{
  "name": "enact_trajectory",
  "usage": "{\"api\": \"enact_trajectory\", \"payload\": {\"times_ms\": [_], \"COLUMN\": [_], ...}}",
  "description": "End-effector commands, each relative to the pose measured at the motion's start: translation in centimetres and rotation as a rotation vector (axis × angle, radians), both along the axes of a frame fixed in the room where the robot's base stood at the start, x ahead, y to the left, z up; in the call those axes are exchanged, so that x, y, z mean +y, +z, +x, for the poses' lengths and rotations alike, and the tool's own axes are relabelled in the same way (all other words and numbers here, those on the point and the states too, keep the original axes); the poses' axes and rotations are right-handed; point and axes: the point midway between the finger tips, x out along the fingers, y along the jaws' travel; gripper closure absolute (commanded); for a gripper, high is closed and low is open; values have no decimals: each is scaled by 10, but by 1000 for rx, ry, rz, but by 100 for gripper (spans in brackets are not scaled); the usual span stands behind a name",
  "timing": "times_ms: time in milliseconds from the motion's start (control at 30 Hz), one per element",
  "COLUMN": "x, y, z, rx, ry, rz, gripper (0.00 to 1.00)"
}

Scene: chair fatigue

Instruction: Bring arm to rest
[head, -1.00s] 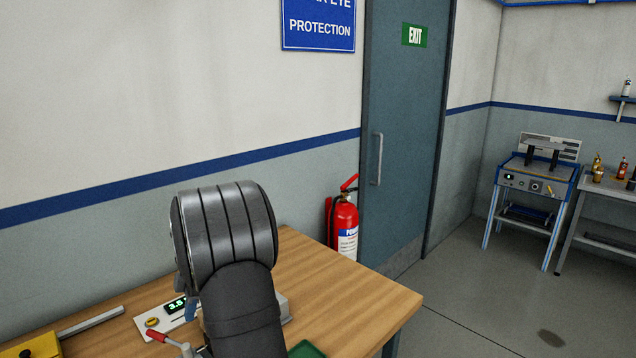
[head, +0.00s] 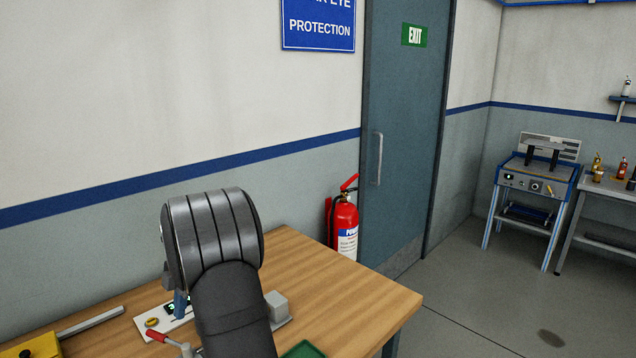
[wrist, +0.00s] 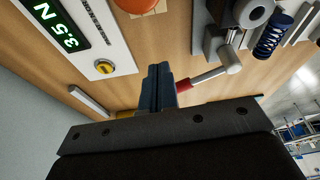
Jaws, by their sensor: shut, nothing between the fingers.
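In the wrist view, my gripper (wrist: 158,85) has its two dark blue fingers together with nothing between them. In the head view, my arm covers most of the gripper; a bluish fingertip part (head: 180,303) shows low over the bench. A white panel with a green digital readout (wrist: 62,22) and a yellow knob (wrist: 104,67) lies near the fingers. A lever with a red grip (wrist: 187,86) appears close beside the fingertips in the wrist view; I cannot tell whether they touch.
The wooden bench (head: 345,290) is bare on its right side. A grey block (head: 278,307) and green tray (head: 303,349) sit beside my arm. A yellow box (head: 35,346) with a grey bar stands left. A blue spring (wrist: 271,36) shows in the wrist view. A fire extinguisher (head: 344,225) stands behind.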

Motion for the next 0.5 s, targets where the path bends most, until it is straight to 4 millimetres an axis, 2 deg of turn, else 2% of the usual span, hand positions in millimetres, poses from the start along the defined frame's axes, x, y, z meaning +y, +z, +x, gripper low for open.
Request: {"api": "enact_trajectory", "payload": {"times_ms": [233, 500], "x": [17, 11], "y": [13, 66], "z": [8, 23], "rx": [0, -1], "ry": [265, 271], "rz": [1, 3], "gripper": [100, 100]}}
